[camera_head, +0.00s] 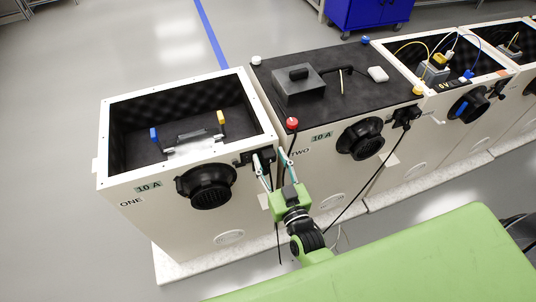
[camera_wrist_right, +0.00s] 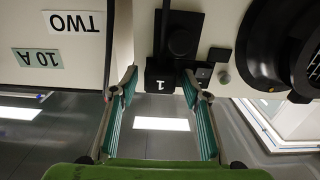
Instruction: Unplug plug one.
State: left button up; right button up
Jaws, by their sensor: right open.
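Cabinet ONE (camera_head: 140,215) is the white box at the left, with the "10 A" and "ONE" labels on its front. Plug one (camera_wrist_right: 161,76) is a black plug marked "1", upside down in the right wrist view. It sits at the cabinet's black socket housing (camera_wrist_right: 180,35); in the head view this is at the front's upper right corner (camera_head: 248,158), partly hidden by my gripper. My right gripper (camera_head: 272,161) is open. In the right wrist view its green-padded fingers (camera_wrist_right: 160,84) have their tips on either side of the plug, with gaps showing. My left gripper is not in view.
Cabinet TWO (camera_head: 320,180) stands close on the right, with a red knob (camera_head: 292,123) and a black cable (camera_head: 362,192) hanging at its front. A round black vent (camera_head: 208,186) juts from cabinet ONE. More cabinets continue right. Floor at left is clear.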

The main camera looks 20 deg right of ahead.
aim_at(270, 160)
dwell(0.3)
dwell(0.4)
jog(key=shift+c, duration=0.4)
grip_shut()
jog(key=shift+s, duration=0.15)
jog(key=shift+s+p, duration=1.1)
jog(key=shift+s, duration=1.75)
